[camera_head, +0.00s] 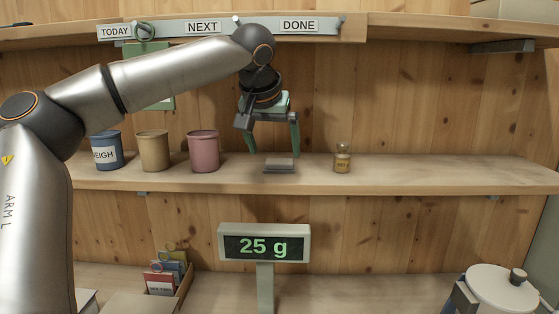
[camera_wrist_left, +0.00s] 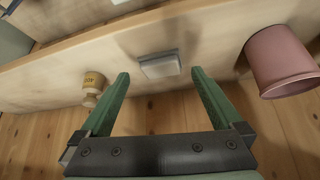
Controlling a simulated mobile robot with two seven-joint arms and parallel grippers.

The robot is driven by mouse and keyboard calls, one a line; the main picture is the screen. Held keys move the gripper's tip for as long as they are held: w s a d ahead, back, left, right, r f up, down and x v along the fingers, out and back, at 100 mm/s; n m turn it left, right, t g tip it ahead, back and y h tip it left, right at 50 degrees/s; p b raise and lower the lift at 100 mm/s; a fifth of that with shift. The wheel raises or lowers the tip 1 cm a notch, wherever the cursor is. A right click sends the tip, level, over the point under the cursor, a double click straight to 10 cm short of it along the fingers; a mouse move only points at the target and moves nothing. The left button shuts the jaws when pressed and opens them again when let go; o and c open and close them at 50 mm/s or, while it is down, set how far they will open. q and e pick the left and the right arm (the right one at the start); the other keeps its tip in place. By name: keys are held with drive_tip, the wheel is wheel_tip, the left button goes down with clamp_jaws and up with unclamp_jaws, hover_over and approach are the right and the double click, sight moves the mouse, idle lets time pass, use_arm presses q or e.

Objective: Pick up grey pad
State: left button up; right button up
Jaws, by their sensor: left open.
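The grey pad (camera_head: 279,166) is a small flat block lying on the wooden shelf, between the pink cup and a small jar. My left gripper (camera_head: 272,150) is open and empty just above it, its green fingers pointing down on the pad's near left and right. In the left wrist view the grey pad (camera_wrist_left: 160,65) lies just beyond and between the two green fingertips of my left gripper (camera_wrist_left: 160,74). The fingers do not appear to touch it. My right gripper is not in view.
A pink cup (camera_head: 203,152), a tan cup (camera_head: 153,151) and a blue cup (camera_head: 106,151) stand left on the shelf (camera_head: 400,180). A 25 g display (camera_head: 264,244) is below. The shelf's right part is clear.

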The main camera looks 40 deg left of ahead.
sight(279, 162)
use_arm(q)
drive_tip(key=shift+w+a, duration=0.25)
drive_tip(key=shift+w, duration=0.2)
drive_tip(key=x, duration=0.5)
drive_tip(key=shift+w+a+p, duration=0.15)
drive_tip(key=shift+w+p, duration=0.1)
drive_tip(key=shift+p, duration=0.1)
drive_tip(key=c, duration=1)
